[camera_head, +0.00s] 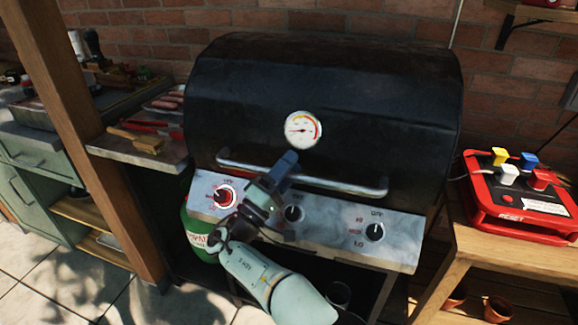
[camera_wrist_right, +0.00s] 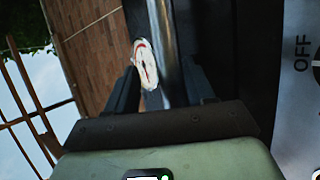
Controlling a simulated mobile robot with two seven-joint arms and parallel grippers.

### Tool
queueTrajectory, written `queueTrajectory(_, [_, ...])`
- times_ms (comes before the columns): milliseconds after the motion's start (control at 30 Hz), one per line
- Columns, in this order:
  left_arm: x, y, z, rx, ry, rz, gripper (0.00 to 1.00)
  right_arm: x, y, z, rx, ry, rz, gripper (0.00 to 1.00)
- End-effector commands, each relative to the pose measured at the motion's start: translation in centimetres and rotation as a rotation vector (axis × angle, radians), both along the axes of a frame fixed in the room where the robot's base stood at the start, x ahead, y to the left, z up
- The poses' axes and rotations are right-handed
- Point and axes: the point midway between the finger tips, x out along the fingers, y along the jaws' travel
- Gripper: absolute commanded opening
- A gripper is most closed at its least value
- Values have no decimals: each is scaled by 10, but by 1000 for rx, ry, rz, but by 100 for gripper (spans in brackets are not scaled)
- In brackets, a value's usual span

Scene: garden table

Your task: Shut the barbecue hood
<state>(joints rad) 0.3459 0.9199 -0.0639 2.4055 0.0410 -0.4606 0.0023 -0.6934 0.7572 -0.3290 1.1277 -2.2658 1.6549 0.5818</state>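The black barbecue hood (camera_head: 250,95) is down over the grill in the head view, its lower front edge close above the grey control panel (camera_head: 333,232). A round thermometer (camera_head: 303,130) is on its front; the thermometer also shows in the right wrist view (camera_wrist_right: 145,64). The metal handle bar (camera_head: 340,186) runs along the hood's lower front. My right gripper (camera_head: 288,163) is at the handle, left of its middle. In the right wrist view its fingers (camera_wrist_right: 160,88) are apart, with the handle bar (camera_wrist_right: 162,40) running between them; contact is unclear. My left gripper is out of view.
A wooden side table (camera_head: 480,250) with a red box (camera_head: 520,205) of coloured blocks stands on the right. On the left are a wooden post (camera_head: 85,125) and a shelf with a brush (camera_head: 140,140). A brick wall is behind. A green gas bottle (camera_head: 200,232) stands below.

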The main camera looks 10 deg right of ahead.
Motion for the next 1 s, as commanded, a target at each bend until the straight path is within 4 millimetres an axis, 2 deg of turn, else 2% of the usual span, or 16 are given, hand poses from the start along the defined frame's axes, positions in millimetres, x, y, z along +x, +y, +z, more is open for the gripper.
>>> queueTrajectory(33, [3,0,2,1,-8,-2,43,-3,17,-18,18,52,10,48])
queueTrajectory(500, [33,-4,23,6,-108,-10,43,-52,85,-53,1,11,4,48])
queueTrajectory(700, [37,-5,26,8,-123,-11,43,-61,97,-60,0,3,1,48])
queueTrajectory(1000, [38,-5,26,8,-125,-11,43,-62,98,-61,0,2,1,48])
